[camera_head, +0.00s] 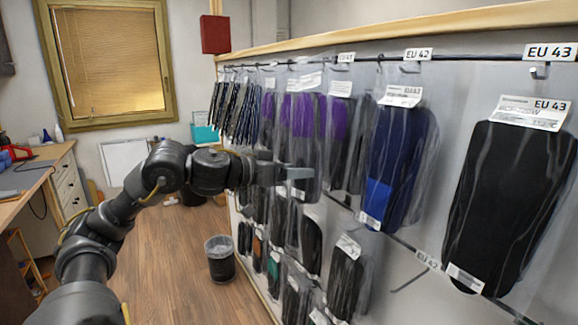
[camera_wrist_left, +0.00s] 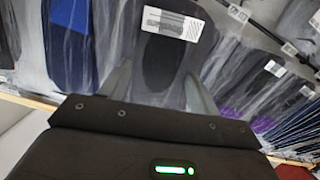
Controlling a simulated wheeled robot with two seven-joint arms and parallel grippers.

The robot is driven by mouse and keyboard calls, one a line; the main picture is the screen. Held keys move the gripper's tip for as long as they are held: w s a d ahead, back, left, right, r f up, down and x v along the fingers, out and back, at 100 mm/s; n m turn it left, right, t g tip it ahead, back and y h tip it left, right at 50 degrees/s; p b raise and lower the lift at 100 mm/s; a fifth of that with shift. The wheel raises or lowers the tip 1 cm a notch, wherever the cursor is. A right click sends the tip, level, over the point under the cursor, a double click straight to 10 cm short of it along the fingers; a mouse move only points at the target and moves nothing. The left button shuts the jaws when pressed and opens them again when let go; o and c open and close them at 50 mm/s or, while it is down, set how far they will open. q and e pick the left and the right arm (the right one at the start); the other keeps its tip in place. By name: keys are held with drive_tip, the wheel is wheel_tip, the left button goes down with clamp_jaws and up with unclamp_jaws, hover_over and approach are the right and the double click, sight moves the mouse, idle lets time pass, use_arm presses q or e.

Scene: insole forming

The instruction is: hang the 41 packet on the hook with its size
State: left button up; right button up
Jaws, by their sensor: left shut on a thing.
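My left gripper (camera_head: 300,173) reaches in from the left to the rack and is shut on a clear-sleeved packet. In the left wrist view, the held packet (camera_wrist_left: 168,65) is dark with a white label near its top, between the two grey fingers. Its size print is too small to read. In the head view it overlaps the packets behind, so its outline is hard to separate. A small size tag (camera_head: 345,57), which looks like EU 41, is on the rail to the right of the gripper. The hook by it is small and partly hidden. My right gripper is not in view.
A blue packet (camera_head: 400,160) hangs under the EU 42 tag (camera_head: 418,54). A black packet (camera_head: 510,190) hangs under the EU 43 tag (camera_head: 550,52). Purple and dark packets crowd the upper row, and more hang below. A bin (camera_head: 220,262) stands on open floor.

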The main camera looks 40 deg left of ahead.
use_arm(q)
drive_tip(key=shift+w+d+r+p, duration=0.1)
drive_tip(key=shift+w+d+p, duration=0.15)
drive_tip(key=shift+w+p, duration=0.6)
drive_tip(key=shift+w+d+p, duration=0.15)
drive_tip(key=shift+w+p, duration=0.25)
drive_tip(key=shift+p+x, duration=0.5)
drive_tip(key=shift+x, duration=0.65)
drive_tip(key=shift+p+x, duration=0.3)
drive_tip(key=shift+x, duration=0.8)
drive_tip(key=shift+w+d+f, duration=0.1)
drive_tip(key=shift+w+f, duration=0.15)
drive_tip(key=shift+w, duration=0.15)
drive_tip(key=shift+f+p, duration=0.1)
drive_tip(key=shift+p, duration=0.2)
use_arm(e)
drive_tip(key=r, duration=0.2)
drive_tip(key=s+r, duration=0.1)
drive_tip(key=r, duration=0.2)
use_arm(q)
drive_tip(key=shift+w+f, duration=0.1)
drive_tip(key=shift+f, duration=0.05)
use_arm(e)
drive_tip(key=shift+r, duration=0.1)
use_arm(q)
drive_tip(key=shift+p, duration=0.35)
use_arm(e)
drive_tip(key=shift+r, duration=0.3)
